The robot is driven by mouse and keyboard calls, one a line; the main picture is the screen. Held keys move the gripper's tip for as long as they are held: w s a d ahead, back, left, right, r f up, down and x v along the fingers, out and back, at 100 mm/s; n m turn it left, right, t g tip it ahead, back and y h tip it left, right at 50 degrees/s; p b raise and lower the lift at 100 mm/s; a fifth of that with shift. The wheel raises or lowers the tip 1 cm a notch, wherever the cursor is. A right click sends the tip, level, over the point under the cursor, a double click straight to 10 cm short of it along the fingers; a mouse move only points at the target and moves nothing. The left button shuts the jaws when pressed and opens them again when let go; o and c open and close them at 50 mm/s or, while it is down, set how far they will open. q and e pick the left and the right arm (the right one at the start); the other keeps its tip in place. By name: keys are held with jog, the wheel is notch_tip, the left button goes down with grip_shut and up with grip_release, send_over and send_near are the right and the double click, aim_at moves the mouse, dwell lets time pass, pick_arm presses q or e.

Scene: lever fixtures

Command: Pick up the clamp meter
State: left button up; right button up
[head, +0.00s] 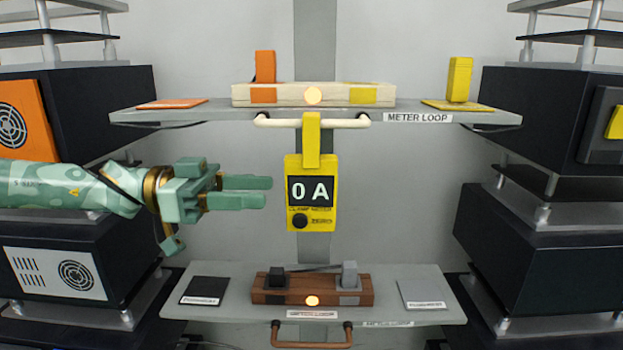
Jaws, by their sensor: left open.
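The yellow clamp meter (312,215) hangs upright in the middle of the head view, with "0 A" on its dark display. Its yellow upper part (312,140) reaches up to the cream-coloured bar (275,122) under the upper shelf. My left gripper (268,192) is open and empty, just left of the meter at display height. Its green fingers point right towards the meter, and a small gap seems to show between them and its left side. My right gripper is not in view.
The lower shelf (235,312) carries a brown block (330,290) with dark and grey levers, above a copper-coloured handle (310,344). Dark cabinets stand at both sides. The space right of the meter is clear.

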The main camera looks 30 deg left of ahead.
aim_at(286, 191)
pick_arm(q)
jog(key=p+x, duration=0.1)
jog(key=x, duration=0.4)
jog(key=shift+w, duration=0.2)
jog(key=shift+w+d, duration=0.1)
jog(key=shift+d, duration=0.05)
jog(key=shift+d+p, duration=0.25)
jog(key=shift+p, duration=0.2)
jog(key=x, duration=0.2)
jog(key=shift+w+d+f+p, duration=0.1)
jog(key=shift+d+f+p, duration=0.2)
jog(key=shift+p, duration=0.1)
jog(key=shift+w+d+f+b, duration=0.15)
jog(key=shift+w+d+b, duration=0.25)
jog(key=shift+b, duration=0.15)
jog(key=shift+w+d+r+b, duration=0.1)
jog(key=shift+d+r+b, duration=0.2)
jog(key=shift+d, duration=0.15)
grip_shut()
